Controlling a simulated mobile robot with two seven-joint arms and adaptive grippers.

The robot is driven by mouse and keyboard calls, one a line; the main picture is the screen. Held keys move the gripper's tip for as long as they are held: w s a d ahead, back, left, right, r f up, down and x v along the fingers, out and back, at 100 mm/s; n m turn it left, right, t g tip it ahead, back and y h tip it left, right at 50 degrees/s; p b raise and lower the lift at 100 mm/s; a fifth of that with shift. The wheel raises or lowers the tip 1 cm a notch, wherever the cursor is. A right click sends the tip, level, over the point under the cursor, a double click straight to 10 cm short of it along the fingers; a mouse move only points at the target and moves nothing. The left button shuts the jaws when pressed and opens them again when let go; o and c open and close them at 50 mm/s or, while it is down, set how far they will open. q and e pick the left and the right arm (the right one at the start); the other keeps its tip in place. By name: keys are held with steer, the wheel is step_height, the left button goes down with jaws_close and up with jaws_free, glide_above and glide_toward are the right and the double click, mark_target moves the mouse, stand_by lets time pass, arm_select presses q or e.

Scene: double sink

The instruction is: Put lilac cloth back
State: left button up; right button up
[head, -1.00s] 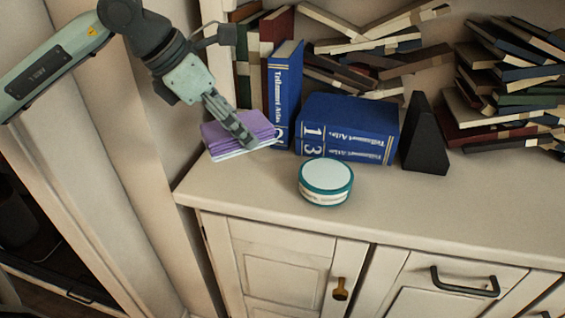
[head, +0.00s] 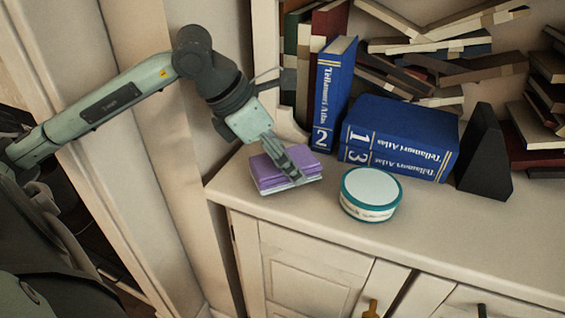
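The lilac cloth (head: 266,172) is a folded purple stack with a paler layer along its lower edge. It is over the left end of the cream cabinet top, left of the round tin, and looks level and low, at or very near the surface. My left gripper (head: 291,168) comes down from the upper left and is shut on the cloth. Its fingers lie across the cloth's right part; any finger underneath is hidden. My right gripper is not in view.
A round teal-and-white tin (head: 371,193) stands just right of the cloth. Behind are an upright blue atlas (head: 333,95), stacked blue atlases (head: 400,137) and a black bookend (head: 485,158). The cabinet top (head: 450,225) is clear in front of them.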

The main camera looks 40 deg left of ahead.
arm_select(q)
steer(key=shift+f, duration=0.4)
steer(key=o, duration=1)
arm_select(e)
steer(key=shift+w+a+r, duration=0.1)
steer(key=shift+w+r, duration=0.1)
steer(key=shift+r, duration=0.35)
arm_select(q)
steer(key=shift+r, duration=0.1)
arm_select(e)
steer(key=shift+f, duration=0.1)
arm_select(q)
steer(key=shift+s+a+r, duration=0.1)
steer(key=shift+s+r, duration=0.1)
steer(key=shift+r, duration=0.15)
steer(key=b+v, duration=0.1)
steer(key=v, duration=1)
steer(key=shift+s+b, duration=0.1)
steer(key=shift+b, duration=0.25)
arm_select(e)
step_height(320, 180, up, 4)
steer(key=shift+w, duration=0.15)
